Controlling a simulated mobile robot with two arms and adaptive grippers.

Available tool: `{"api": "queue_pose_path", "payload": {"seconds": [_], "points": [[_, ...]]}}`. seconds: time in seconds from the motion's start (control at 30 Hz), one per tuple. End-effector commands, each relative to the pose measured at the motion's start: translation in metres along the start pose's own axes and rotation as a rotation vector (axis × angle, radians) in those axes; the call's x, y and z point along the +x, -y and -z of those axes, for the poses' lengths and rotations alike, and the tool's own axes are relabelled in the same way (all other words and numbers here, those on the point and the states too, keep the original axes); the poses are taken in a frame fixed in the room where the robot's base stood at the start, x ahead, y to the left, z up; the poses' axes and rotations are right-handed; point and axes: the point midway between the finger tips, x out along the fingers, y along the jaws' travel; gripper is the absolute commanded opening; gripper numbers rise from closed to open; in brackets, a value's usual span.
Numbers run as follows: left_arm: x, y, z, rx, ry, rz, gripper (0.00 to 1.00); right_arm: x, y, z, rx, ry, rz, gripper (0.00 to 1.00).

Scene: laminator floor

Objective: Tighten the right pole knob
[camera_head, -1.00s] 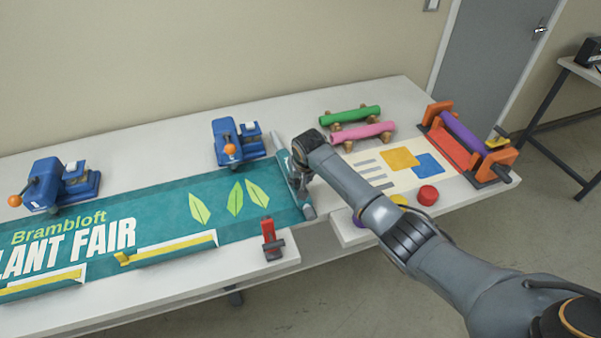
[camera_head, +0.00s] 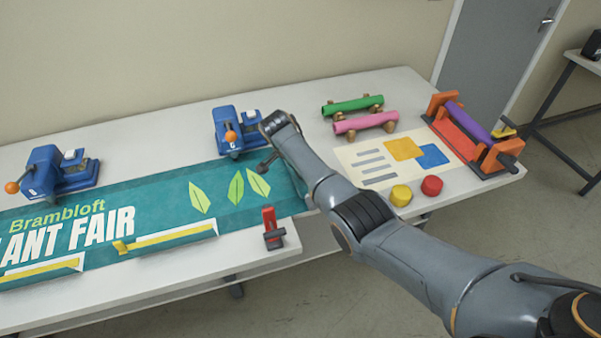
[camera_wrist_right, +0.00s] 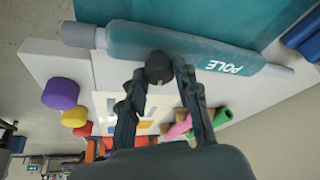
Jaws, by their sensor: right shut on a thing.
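My right gripper (camera_head: 267,160) is over the right part of the teal banner (camera_head: 150,215), just in front of the right blue press. In the right wrist view its fingers (camera_wrist_right: 160,78) are shut on a small dark round knob (camera_wrist_right: 157,66). Beyond the knob lies a grey pole (camera_wrist_right: 82,36) in a teal sleeve (camera_wrist_right: 180,48) marked POLE. The knob overlaps the sleeve's edge in that view; I cannot tell whether they touch. In the head view my arm covers the pole. My left gripper is not in view.
Blue presses with orange balls stand behind the banner, one near my gripper (camera_head: 236,132). A red clamp (camera_head: 271,228) stands at the front edge. Yellow (camera_head: 400,196) and red (camera_head: 432,186) cylinders, pink (camera_head: 366,122) and green (camera_head: 352,105) rolls, and a red-orange roller stand (camera_head: 465,140) are right.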

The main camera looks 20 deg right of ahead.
Motion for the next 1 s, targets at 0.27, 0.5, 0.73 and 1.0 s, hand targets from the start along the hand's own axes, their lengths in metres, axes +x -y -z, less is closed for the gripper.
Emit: {"api": "queue_pose_path", "payload": {"seconds": [0.27, 0.5, 0.73, 1.0], "points": [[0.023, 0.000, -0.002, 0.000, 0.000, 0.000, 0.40, 0.002, 0.002, -0.001, 0.133, -0.001, -0.052, 0.00], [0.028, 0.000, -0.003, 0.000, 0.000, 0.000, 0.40, 0.000, 0.002, 0.001, 0.182, -0.001, -0.073, 0.00], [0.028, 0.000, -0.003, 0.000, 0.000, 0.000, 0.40, 0.000, 0.002, 0.001, 0.191, -0.001, -0.077, 0.00], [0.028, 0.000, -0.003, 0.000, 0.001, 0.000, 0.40, 0.000, 0.002, 0.001, 0.190, -0.001, -0.076, 0.41]]}}
